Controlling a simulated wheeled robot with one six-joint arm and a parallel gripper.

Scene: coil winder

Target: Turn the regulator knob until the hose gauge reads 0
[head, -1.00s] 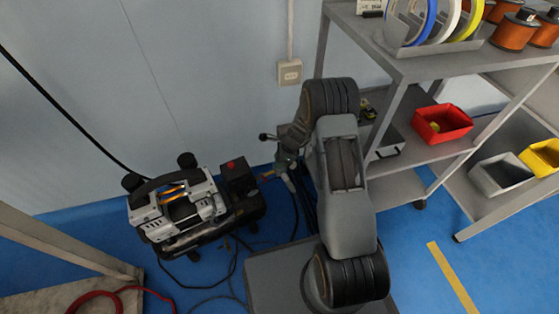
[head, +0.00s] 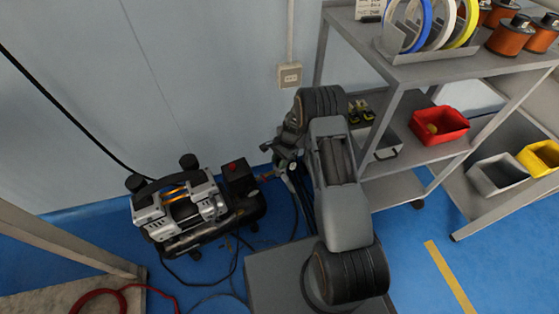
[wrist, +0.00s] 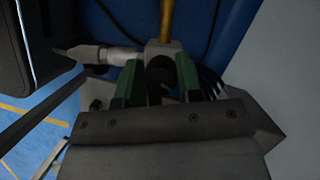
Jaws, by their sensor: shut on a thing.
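The compressor (head: 180,212) stands on the blue floor at the left in the head view, with a black box with a red button (head: 236,176) at its right end. My gripper (head: 285,166) is at the fitting to the right of this box. In the wrist view, my gripper's green fingertips (wrist: 159,82) are shut on the dark round regulator knob (wrist: 159,71). The knob sits in front of a pale metal regulator body (wrist: 161,48), joined to a metal pipe fitting (wrist: 95,53) and a brass-coloured stem (wrist: 166,18). I cannot make out the hose gauge or its reading.
A grey shelf cart (head: 425,68) with spools, a red bin (head: 438,125) and tools stands right of my arm. Dark cables and hoses (head: 238,262) lie on the floor around the compressor. A wall with a socket (head: 290,75) is close behind.

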